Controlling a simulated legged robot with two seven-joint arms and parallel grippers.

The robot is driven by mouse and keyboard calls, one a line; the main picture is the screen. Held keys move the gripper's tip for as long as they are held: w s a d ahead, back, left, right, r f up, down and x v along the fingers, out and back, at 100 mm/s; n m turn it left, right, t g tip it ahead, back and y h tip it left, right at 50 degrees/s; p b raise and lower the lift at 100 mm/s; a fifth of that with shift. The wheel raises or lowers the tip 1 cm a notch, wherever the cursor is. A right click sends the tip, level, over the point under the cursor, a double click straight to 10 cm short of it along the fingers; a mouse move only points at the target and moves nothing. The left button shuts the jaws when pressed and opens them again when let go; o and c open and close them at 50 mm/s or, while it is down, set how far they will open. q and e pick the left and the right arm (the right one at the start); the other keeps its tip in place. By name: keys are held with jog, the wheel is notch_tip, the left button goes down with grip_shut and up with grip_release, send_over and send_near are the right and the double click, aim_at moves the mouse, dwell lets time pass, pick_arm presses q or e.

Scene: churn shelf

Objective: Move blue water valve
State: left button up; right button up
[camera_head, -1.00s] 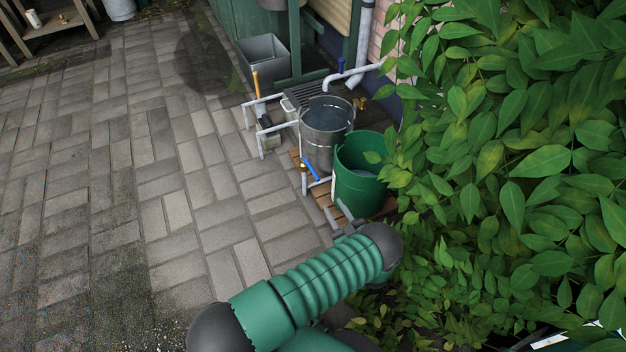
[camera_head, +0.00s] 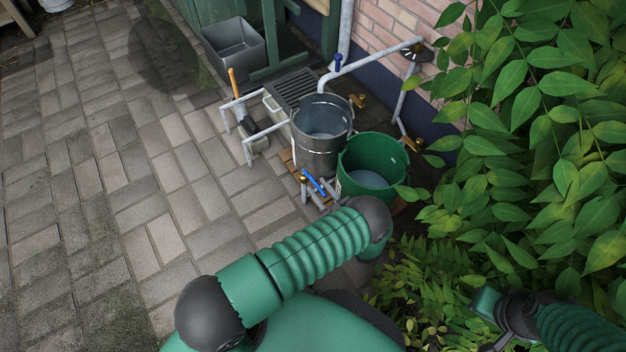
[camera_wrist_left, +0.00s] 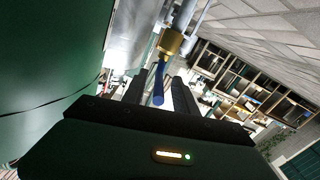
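The blue water valve handle (camera_head: 313,183) is on a brass fitting on a low pipe in front of the metal pot and the green bucket. In the left wrist view the blue handle (camera_wrist_left: 159,84) points toward my left gripper and lies between its two dark fingers, with gaps showing on both sides. My left gripper (camera_head: 321,190) is open at the handle; its own forearm partly hides it in the head view. My right gripper (camera_head: 497,335) is at the lower right near the leaves; its fingers are too unclear to read. Another blue handle (camera_head: 337,62) stands on the upper pipe.
A metal pot (camera_head: 318,150) and a green bucket (camera_head: 358,160) stand just behind the valve. Leafy branches (camera_head: 540,150) crowd the right side. The paving on the left is clear.

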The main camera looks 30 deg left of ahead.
pick_arm(q)
jog(key=shift+d+r, duration=0.15)
jog(key=shift+d, duration=0.1)
jog(key=shift+a, duration=0.25)
grip_shut()
jog(key=shift+d, duration=0.15)
dwell(0.8)
